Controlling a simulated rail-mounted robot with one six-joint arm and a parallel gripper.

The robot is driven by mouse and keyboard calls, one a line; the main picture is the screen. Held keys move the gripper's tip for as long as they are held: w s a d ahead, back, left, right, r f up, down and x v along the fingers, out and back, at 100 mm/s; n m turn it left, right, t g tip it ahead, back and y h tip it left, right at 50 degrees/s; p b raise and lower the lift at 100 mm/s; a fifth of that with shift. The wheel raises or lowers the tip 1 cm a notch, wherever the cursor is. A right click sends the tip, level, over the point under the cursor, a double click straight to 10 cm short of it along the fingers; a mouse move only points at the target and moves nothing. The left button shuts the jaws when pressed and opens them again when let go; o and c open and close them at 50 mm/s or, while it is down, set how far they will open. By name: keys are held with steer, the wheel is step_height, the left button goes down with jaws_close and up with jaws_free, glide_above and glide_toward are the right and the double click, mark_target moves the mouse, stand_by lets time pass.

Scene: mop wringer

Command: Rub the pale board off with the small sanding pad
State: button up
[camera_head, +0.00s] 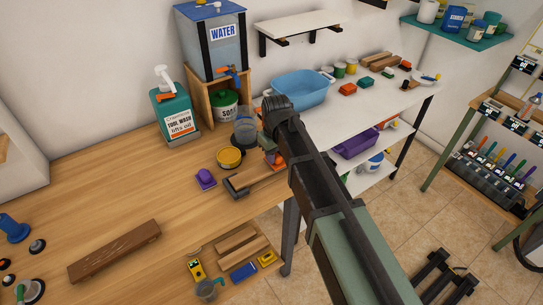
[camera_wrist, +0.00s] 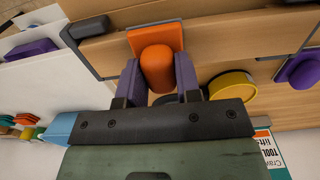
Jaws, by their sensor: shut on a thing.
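My gripper (camera_wrist: 158,82) has its two purple fingers closed around the rounded grip of an orange sanding pad (camera_wrist: 158,66). The pad's flat orange base lies over the pale board (camera_wrist: 220,36); I cannot tell for certain whether it touches. In the head view the orange pad (camera_head: 273,157) is mostly hidden by my arm and gripper. The pale board (camera_head: 262,180) lies at the bench's right edge, with a dark clamp (camera_head: 236,188) at its near end. A purple pad (camera_head: 205,178) sits on the bench to the left of the board.
A yellow tin (camera_head: 230,157) stands close behind the board, with a clear container (camera_head: 244,130) beyond. A green tool-wash bottle (camera_head: 172,113) and water tank (camera_head: 212,45) stand at the back. A brown plank (camera_head: 115,250) lies at left. The bench middle is clear.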

steer(key=shift+w+d, duration=1.35)
steer(key=shift+d, duration=0.3)
step_height(320, 180, up, 7)
steer(key=p, duration=0.7)
